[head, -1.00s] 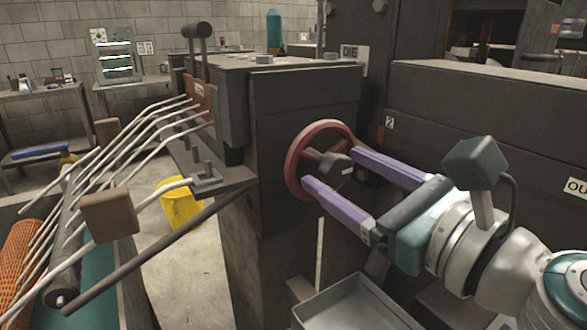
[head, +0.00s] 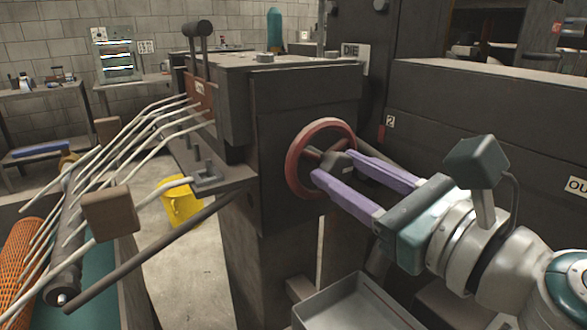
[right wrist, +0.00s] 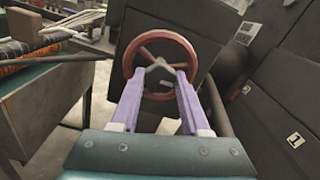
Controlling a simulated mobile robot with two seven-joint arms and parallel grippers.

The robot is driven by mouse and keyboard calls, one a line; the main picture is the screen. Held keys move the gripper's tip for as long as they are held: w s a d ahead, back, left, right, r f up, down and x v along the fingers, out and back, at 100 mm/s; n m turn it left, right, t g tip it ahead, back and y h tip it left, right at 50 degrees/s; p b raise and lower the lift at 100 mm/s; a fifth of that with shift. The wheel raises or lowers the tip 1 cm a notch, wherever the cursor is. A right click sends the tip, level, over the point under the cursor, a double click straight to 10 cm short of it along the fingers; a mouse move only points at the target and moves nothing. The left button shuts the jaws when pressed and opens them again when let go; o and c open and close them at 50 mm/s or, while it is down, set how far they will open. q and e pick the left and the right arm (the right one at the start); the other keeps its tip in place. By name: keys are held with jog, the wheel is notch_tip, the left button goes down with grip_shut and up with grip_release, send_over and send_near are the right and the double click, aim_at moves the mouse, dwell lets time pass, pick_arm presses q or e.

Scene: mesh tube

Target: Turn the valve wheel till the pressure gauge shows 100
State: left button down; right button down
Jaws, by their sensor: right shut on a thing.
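The red valve wheel (head: 292,158) is mounted on the side of the dark machine block, right of centre in the head view. It also shows in the right wrist view (right wrist: 129,60), with spokes and a grey hub (right wrist: 158,73). My right gripper (head: 334,165) reaches in from the right, its purple fingers shut on the hub of the wheel. In the right wrist view, the fingertips (right wrist: 160,74) sit on either side of the hub and hide part of the lower wheel. I cannot make out a pressure gauge in either view. My left gripper is not in view.
A grey metal tray (head: 355,303) lies below the right arm. Pale bent rods and a brown block (head: 110,215) stick out at left, beside an orange mesh tube (head: 20,262). A yellow bucket (head: 178,203) stands on the floor. A dark cabinet (head: 470,120) stands at right.

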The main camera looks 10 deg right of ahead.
jog(key=shift+n, duration=0.3)
jog(key=n+p, duration=0.1)
jog(key=n, duration=0.1)
jog(key=shift+n, duration=0.3)
jog(key=n+p, duration=0.1)
jog(key=n, duration=0.3)
jog(key=shift+n, duration=0.3)
jog(key=n+p, duration=0.1)
jog(key=n, duration=0.3)
jog(key=shift+n, duration=0.3)
jog(key=n, duration=0.3)
jog(key=shift+n+p, duration=0.3)
jog(key=shift+p, duration=0.1)
jog(key=n+p, duration=0.1)
jog(key=n, duration=0.3)
jog(key=shift+n, duration=0.3)
jog(key=n+p, duration=0.1)
jog(key=n, duration=0.8)
jog(key=shift+p, duration=0.35)
jog(key=shift+f+n, duration=0.1)
jog(key=shift+n, duration=1.4)
